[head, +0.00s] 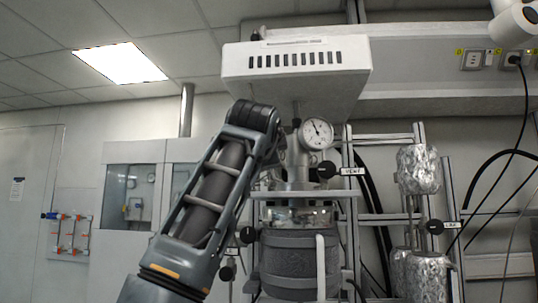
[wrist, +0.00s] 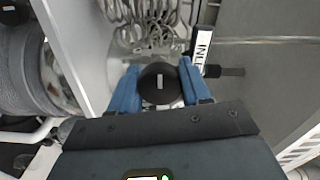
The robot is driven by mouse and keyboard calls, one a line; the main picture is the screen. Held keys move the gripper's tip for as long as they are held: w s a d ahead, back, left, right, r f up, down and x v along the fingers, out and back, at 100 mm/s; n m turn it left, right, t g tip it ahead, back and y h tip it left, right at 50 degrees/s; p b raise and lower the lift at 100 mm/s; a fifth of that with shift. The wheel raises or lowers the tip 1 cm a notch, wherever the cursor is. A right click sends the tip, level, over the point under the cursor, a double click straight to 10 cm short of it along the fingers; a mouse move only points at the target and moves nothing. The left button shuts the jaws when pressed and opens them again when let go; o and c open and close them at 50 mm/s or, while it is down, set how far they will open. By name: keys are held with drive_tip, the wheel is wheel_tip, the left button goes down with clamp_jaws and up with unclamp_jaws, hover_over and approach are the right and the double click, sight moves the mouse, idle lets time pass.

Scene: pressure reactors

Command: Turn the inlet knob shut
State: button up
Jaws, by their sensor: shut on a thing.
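The inlet knob (wrist: 157,90) is a round black knob with a short white mark on its face, in the middle of the wrist view. My gripper (wrist: 159,70) has its two blue fingers on either side of the knob and is shut on it. A white label (wrist: 203,42) reading "INLE", partly cut off, stands just right of the knob. The white mark looks roughly upright in the wrist view. In the head view my arm crosses in front of the reactor, and my gripper and the inlet knob cannot be made out there.
The reactor vessel (head: 287,262) stands behind my arm, with a pressure gauge (head: 316,133) above it. Foil-wrapped cylinders (head: 418,169) and metal rails are at the right. Coiled metal tubing (wrist: 150,25) lies beyond the gripper.

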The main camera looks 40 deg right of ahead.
drive_tip(key=shift+m, duration=0.4)
drive_tip(key=shift+f, duration=0.1)
drive_tip(key=o, duration=1)
drive_tip(key=shift+o, duration=0.2)
drive_tip(key=b+v, duration=0.2)
drive_tip(key=v, duration=0.5)
drive_tip(key=shift+s+a, duration=0.3)
